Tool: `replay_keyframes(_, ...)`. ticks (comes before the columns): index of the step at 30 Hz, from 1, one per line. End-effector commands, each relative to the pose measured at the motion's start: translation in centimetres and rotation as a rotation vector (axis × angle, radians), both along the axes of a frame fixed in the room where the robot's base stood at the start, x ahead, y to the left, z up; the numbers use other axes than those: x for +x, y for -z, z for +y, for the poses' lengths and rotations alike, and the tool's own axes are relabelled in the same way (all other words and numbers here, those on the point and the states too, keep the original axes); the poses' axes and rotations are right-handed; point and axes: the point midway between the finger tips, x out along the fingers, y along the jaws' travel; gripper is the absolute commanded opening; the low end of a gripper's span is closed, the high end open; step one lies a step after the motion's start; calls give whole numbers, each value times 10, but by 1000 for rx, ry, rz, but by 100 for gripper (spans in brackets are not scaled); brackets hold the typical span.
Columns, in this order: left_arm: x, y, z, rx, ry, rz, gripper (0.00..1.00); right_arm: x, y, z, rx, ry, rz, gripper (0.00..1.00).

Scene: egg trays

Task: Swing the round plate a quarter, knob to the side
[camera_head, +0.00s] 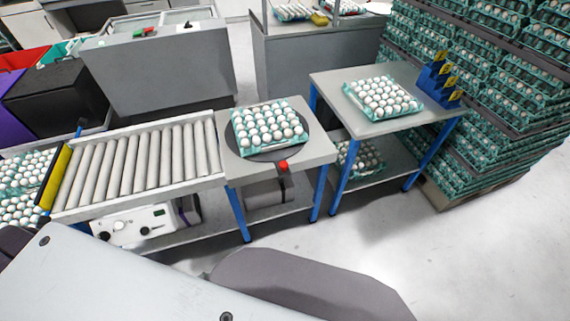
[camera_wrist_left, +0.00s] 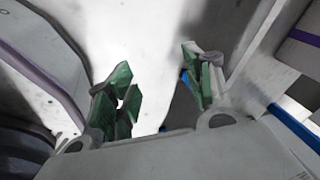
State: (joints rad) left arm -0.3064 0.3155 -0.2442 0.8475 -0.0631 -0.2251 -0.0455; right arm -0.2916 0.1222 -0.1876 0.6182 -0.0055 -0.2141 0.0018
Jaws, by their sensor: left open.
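The round plate (camera_head: 242,149) is dark and flat, set in a grey table. A teal tray of white eggs (camera_head: 268,128) sits on it and hides most of its surface. The red knob (camera_head: 283,165) is at the plate's near edge, a little right of its middle. My left gripper (camera_wrist_left: 160,92) shows in the left wrist view with its green-padded fingers apart and nothing between them. Pale floor lies behind it, and neither plate nor knob can be made out there. Neither gripper shows in the head view.
A roller conveyor (camera_head: 140,160) adjoins the plate's table on the left. A second table (camera_head: 350,112) with an egg tray and a blue rack (camera_head: 438,86) stands to the right. Stacked egg trays (camera_head: 480,140) fill the far right. The floor (camera_head: 440,250) at front right is clear.

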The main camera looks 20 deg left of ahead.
Motion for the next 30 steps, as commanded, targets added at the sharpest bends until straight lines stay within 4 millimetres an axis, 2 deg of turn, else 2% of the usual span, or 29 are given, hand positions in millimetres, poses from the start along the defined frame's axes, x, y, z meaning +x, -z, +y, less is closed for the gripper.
replay_keyframes(8, 66, -53, 6, 58, 180, -96, 52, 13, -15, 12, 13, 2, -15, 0)
replay_keyframes(13, 116, -98, -4, 118, 351, -171, 52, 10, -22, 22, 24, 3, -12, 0)
replay_keyframes(20, 176, -161, -31, 222, 605, -273, 52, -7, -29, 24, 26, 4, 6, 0)
replay_keyframes(24, 207, -202, -53, 304, 768, -333, 52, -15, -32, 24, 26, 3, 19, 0)
replay_keyframes(30, 243, -264, -90, 455, 1014, -416, 52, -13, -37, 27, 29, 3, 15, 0)
